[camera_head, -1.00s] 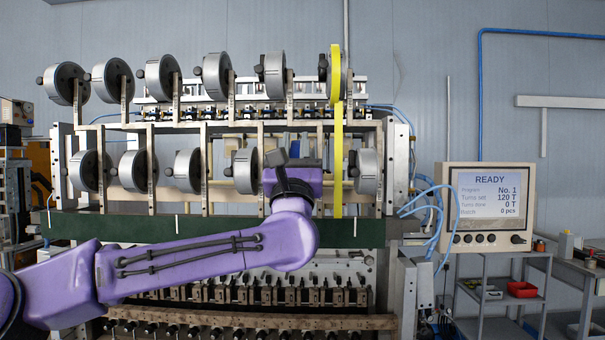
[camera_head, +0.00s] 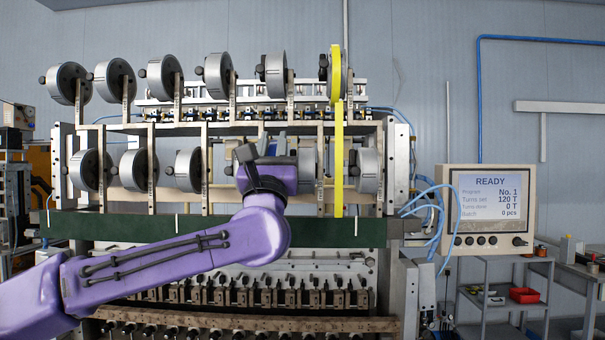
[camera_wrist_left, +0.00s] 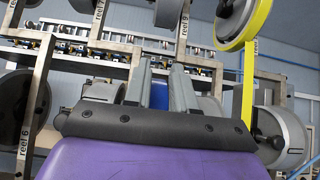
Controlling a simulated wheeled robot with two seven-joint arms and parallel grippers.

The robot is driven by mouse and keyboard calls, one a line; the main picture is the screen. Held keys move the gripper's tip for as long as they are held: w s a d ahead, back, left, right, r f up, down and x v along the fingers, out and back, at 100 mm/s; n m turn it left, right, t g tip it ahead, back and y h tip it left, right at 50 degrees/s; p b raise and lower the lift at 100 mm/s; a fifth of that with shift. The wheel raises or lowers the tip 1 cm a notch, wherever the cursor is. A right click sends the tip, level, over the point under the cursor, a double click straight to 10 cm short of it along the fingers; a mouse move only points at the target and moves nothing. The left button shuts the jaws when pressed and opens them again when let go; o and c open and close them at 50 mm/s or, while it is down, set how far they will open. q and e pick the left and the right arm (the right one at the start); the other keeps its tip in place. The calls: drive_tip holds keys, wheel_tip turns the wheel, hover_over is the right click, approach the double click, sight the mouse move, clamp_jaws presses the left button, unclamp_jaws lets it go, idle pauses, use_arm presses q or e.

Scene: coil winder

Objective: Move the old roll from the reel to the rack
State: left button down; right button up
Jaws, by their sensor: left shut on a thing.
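My left gripper (camera_head: 272,145) is in front of the lower row of reels on the winder, fingers pointing up and away. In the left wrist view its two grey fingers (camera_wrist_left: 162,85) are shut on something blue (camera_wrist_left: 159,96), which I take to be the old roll. Only a narrow strip of it shows between the fingers. The fingers and wrist hide its shape. Grey reels stand in two rows, such as a lower one (camera_head: 367,170) to the right. A yellow roll (camera_head: 336,72) sits at the upper right, its strip hanging down. I cannot make out which part is the rack.
Metal uprights and rails (camera_head: 208,165) stand close around the gripper. A dark green beam (camera_head: 130,228) runs below the reels. A READY screen (camera_head: 488,195) and a cart with a red bin (camera_head: 523,294) are at the right.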

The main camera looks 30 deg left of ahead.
use_arm(q)
drive_tip(key=shift+s+d, duration=0.1)
drive_tip(key=shift+s+d+f+b, duration=0.15)
drive_tip(key=shift+s+d+b, duration=0.1)
drive_tip(key=shift+s+b, duration=0.35)
drive_tip(key=s+d+b, duration=0.4)
drive_tip(key=s+b, duration=0.1)
drive_tip(key=s, duration=0.3)
drive_tip(key=s+d+b, duration=0.4)
drive_tip(key=s, duration=0.4)
drive_tip(key=shift+s+b, duration=0.35)
idle(0.5)
